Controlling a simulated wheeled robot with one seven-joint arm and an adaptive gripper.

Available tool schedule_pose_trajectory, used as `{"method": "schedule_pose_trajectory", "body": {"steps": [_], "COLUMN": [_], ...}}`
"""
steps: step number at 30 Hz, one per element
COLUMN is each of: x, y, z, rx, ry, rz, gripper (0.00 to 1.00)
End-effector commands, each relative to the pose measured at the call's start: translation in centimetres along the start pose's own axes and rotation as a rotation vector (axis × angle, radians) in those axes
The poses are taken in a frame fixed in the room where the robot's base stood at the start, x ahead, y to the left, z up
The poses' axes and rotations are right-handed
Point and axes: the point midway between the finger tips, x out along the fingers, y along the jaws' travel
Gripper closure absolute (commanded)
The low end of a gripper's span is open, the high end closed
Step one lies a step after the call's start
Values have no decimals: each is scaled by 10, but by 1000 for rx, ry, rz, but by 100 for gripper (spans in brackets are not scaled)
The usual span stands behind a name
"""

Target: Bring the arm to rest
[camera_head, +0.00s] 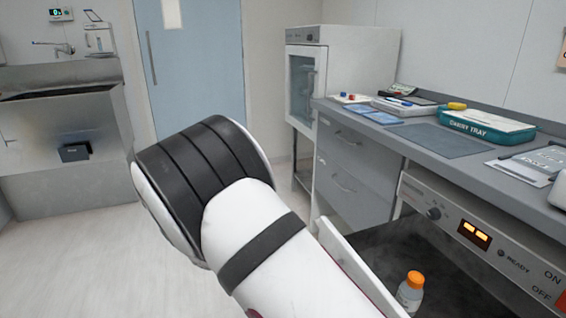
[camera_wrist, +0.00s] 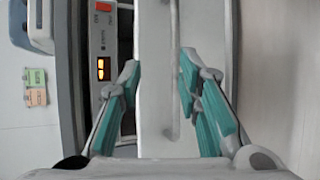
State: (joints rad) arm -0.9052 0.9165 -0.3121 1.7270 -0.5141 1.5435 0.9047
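My arm (camera_head: 270,255), white with black bands, rises through the middle of the head view; its gripper is out of sight there. In the wrist view my gripper (camera_wrist: 160,66) is open, with its two teal-padded fingers spread wide apart and nothing held between them. Beyond the fingers is a white drawer front with a long handle (camera_wrist: 173,120). The handle appears between the fingers, nearer the right one. I cannot tell how far it is from them.
An open drawer (camera_head: 345,262) with a dark inside holds an orange-capped bottle (camera_head: 410,292). Above it, the grey counter (camera_head: 440,140) carries a teal tray (camera_head: 487,126), papers and small items. A control panel (camera_head: 475,234) glows orange. A sink (camera_head: 60,95) stands far left; open floor (camera_head: 95,265) lies left.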

Motion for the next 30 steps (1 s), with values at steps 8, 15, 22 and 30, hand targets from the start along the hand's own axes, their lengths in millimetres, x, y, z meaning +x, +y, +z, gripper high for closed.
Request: {"method": "schedule_pose_trajectory", "body": {"steps": [8,15,22,30], "x": [23,44,63,82], "y": [77,130,168,193], "z": [34,75,122,183], "rx": [-78,-122,-137,-118], "ry": [-131,-166,-141,-45], "rz": [-309,-562,-786,-1005], "gripper": [69,69,69,69]}}
